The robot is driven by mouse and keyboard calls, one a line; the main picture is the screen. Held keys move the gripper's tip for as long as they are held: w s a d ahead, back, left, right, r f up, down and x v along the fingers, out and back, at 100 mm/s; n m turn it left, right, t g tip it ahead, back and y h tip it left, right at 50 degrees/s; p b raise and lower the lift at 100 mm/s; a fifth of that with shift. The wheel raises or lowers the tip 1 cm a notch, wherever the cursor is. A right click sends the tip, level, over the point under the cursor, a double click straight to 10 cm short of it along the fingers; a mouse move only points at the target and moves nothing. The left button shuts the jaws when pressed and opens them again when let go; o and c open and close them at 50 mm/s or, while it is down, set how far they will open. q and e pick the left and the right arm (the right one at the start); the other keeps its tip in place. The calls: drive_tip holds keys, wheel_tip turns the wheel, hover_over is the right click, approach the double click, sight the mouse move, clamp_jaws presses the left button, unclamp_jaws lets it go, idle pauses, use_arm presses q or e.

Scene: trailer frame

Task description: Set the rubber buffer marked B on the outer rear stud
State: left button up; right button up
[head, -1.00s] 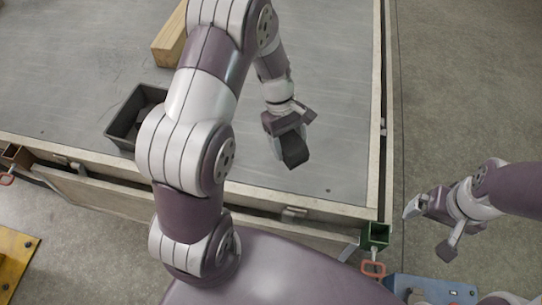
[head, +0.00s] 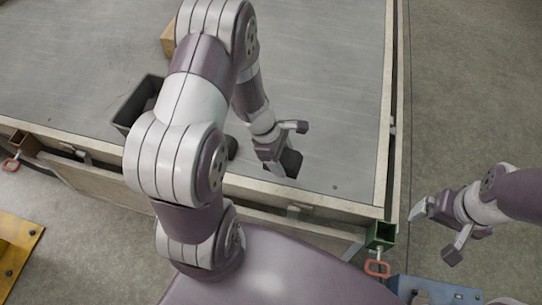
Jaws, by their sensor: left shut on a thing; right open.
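My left gripper (head: 283,148) is shut on a dark block (head: 291,163), which looks like a rubber buffer. It holds the block over the near right part of the grey trailer bed (head: 330,90), inside the front rail. I cannot read a letter on it, nor tell whether it touches the bed. Another dark rounded thing (head: 231,148) shows beside my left arm, partly hidden. My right gripper (head: 437,231) is open and empty over the floor, right of the trailer. I cannot make out the outer rear stud for certain.
A dark grey bin (head: 127,112) and a partly hidden wooden block (head: 168,38) are on the bed. A green corner socket (head: 380,234) has an orange ring (head: 377,267) below it. A blue plate (head: 440,291) lies bottom right, a yellow one (head: 17,245) at left.

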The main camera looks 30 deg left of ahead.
use_arm(q)
drive_tip(key=w+a+f, duration=0.2)
drive_tip(key=a, duration=0.1)
drive_tip(key=w+a+f, duration=0.1)
drive_tip(key=a, duration=0.1)
drive_tip(key=shift+w+f, duration=0.15)
drive_tip(key=shift+f, duration=0.1)
drive_tip(key=shift+w+a+f, duration=0.1)
drive_tip(key=shift+a+f, duration=0.1)
drive_tip(key=shift+f, duration=0.05)
wheel_tip(320, 180, down, 3)
drive_tip(key=shift+f, duration=0.15)
drive_tip(key=shift+f, duration=0.15)
drive_tip(key=shift+f, duration=0.1)
drive_tip(key=o, duration=1.2)
drive_tip(key=shift+o, duration=0.2)
